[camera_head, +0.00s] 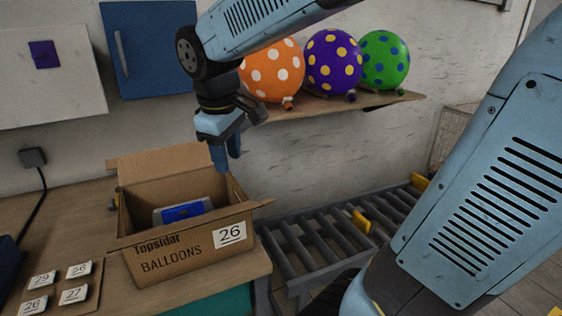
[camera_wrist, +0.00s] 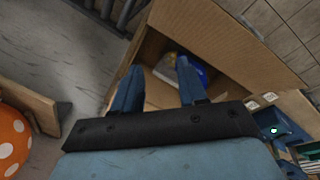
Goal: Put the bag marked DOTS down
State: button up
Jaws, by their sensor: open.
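A blue and white bag (camera_head: 183,211) lies inside the open cardboard box marked BALLOONS and 26 (camera_head: 200,262). Its marking is too small to read, so I cannot tell if it says DOTS. My gripper (camera_head: 224,165) is above the back right part of the box, pointing down, open and empty. In the wrist view my gripper's two fingers (camera_wrist: 158,72) are spread apart over the box opening (camera_wrist: 225,40). The bag (camera_wrist: 201,74) shows partly behind the right finger there, apart from the fingers as far as I can tell.
The box stands on a wooden table (camera_head: 105,215) with number cards (camera_head: 78,270) at the left. A roller conveyor (camera_head: 330,235) runs to the right. A shelf (camera_head: 330,104) with orange (camera_head: 272,75), purple (camera_head: 333,62) and green (camera_head: 384,60) dotted balloons hangs behind my arm.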

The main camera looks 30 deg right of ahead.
jog(key=s+d+m+t+y, duration=0.1)
jog(key=s+d+m+t, duration=0.2)
jog(key=s+d+m, duration=0.4)
jog(key=shift+s+d+r+m+t, duration=0.3)
jog(key=shift+s+m, duration=0.3)
jog(key=shift+s, duration=0.5)
